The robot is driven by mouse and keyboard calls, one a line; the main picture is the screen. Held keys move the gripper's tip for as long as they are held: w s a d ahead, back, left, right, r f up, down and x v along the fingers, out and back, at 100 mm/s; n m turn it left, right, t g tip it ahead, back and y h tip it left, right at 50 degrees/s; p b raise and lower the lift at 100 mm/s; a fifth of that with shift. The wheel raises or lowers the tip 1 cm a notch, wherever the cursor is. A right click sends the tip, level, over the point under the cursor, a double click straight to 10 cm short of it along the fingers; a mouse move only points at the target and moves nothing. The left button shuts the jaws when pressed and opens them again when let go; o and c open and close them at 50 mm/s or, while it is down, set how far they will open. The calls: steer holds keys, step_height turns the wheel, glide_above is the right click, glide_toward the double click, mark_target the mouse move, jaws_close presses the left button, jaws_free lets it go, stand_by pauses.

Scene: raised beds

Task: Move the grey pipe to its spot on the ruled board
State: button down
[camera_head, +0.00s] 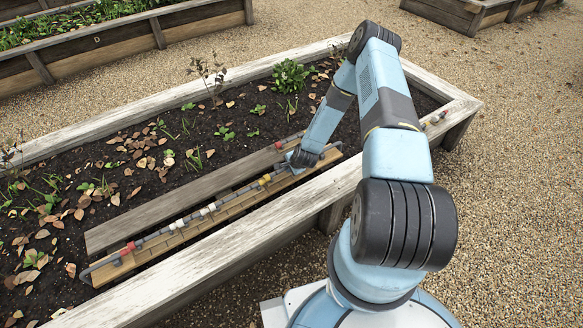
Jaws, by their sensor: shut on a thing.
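The ruled board (150,266) is a long yellowish wooden strip with dark marks, lying along the near side of the raised bed. A line of grey pipe lengths and coloured fittings runs along it. My gripper (292,166) is low over the board's right part, pointing down. It is shut on the grey pipe (279,174), at the right part of that line; the jaws are small and the hold is partly hidden by my wrist. I cannot tell whether the pipe touches the board.
A red fitting (125,250), white fittings (207,210) and a yellow fitting (265,181) sit along the line. A weathered grey plank (150,216) lies behind the board, with another red fitting (279,146) at its right end. Small parts (434,119) lie on the bed's right rim.

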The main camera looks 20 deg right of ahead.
steer(key=shift+d+f, duration=0.1)
steer(key=shift+f, duration=0.15)
steer(key=c, duration=1.1)
jaws_free()
steer(key=shift+o, duration=0.2)
